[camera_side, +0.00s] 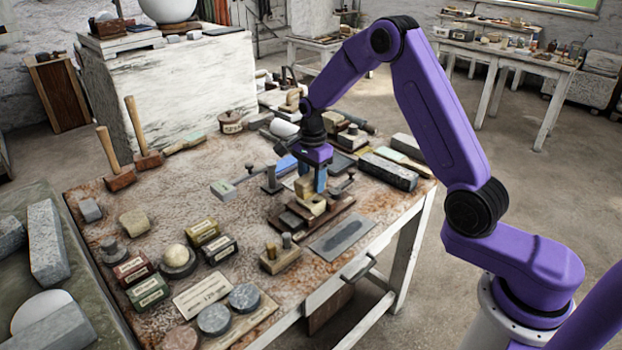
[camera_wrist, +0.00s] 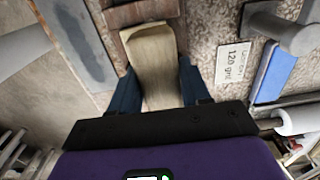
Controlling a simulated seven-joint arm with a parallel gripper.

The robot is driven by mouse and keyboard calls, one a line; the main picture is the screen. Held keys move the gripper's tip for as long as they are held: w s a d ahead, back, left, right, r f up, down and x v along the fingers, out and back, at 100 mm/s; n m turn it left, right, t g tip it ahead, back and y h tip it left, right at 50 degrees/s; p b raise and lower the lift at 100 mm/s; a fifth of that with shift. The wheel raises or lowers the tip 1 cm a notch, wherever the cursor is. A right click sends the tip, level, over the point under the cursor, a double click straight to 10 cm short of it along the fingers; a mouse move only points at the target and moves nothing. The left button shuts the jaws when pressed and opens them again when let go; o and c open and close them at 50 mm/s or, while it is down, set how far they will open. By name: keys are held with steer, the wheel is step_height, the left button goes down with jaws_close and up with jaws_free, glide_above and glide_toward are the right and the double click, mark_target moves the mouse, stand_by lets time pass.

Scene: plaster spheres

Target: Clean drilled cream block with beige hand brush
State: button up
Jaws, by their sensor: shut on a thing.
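My gripper (camera_side: 311,184) is over the dark wooden fixture (camera_side: 290,222) near the front right of the bench. Its blue fingers are shut on a beige piece (camera_side: 303,188) that looks like the hand brush. In the wrist view this beige piece (camera_wrist: 158,82) lies between the fingers (camera_wrist: 160,88), its far end over brown wood. A cream block (camera_side: 313,206) sits on the fixture just below it in the side view. I cannot tell whether brush and block touch. The block's drilled holes are too small to make out, and the brush's bristles are not clear.
A dark grey slab (camera_side: 342,234) lies in front of the fixture; a small block with pegs (camera_side: 280,258) stands left of it. A grit card (camera_wrist: 232,65) and blue strip (camera_wrist: 275,75) lie to the right in the wrist view.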

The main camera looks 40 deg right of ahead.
steer(key=shift+f, duration=0.6)
stand_by(0.3)
steer(key=shift+d, duration=1.1)
steer(key=shift+a, duration=0.15)
steer(key=shift+a, duration=2.1)
steer(key=shift+d, duration=0.1)
steer(key=shift+d, duration=2.15)
